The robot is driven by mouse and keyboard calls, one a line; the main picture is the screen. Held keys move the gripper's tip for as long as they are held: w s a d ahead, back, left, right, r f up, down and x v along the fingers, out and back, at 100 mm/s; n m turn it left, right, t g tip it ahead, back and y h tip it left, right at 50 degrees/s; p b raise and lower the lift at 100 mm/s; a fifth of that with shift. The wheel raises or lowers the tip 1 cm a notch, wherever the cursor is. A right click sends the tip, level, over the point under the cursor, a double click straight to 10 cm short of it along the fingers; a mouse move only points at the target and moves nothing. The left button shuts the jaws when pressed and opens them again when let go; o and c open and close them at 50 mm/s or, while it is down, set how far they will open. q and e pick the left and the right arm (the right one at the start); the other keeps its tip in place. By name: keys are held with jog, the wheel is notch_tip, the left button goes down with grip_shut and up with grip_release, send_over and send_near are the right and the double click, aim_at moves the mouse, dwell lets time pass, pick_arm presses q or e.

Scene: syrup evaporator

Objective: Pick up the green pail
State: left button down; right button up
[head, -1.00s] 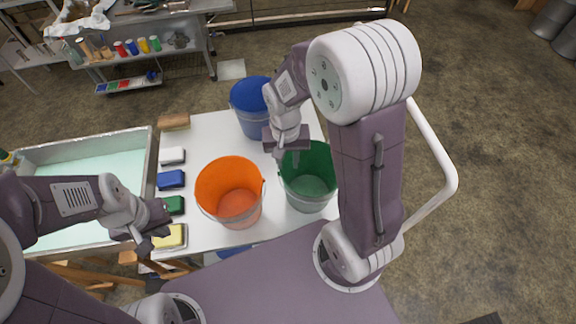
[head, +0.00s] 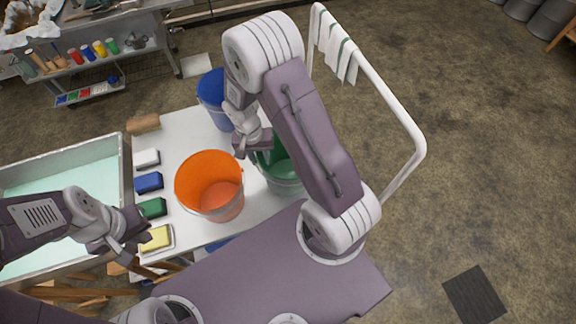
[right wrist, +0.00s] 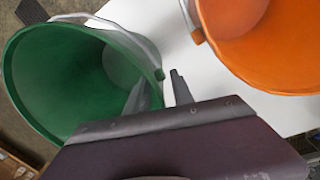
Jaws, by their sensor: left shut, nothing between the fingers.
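The green pail (head: 282,178) stands on the white table, right of the orange pail, partly hidden by my right arm. In the right wrist view the green pail (right wrist: 60,85) shows its open mouth, with its grey bail along the rim. My right gripper (head: 256,157) is at the left part of its rim. In the wrist view the right gripper's fingers (right wrist: 160,90) are apart, one over the mouth and one outside, with the rim between them and a gap visible. My left gripper (head: 124,252) is shut and empty near the yellow sponge.
The orange pail (head: 210,185) stands close left of the green one. A blue pail (head: 213,98) stands behind. Several brushes and sponges line the table's left side, beside a water-filled basin (head: 122,178). A white rail with towels (head: 335,45) is at right.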

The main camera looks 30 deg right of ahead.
jog(key=shift+w+d+f, duration=0.15)
jog(key=shift+w+f, duration=0.05)
jog(key=shift+f, duration=0.05)
jog(key=shift+s, duration=0.1)
grip_shut()
dwell(1.1)
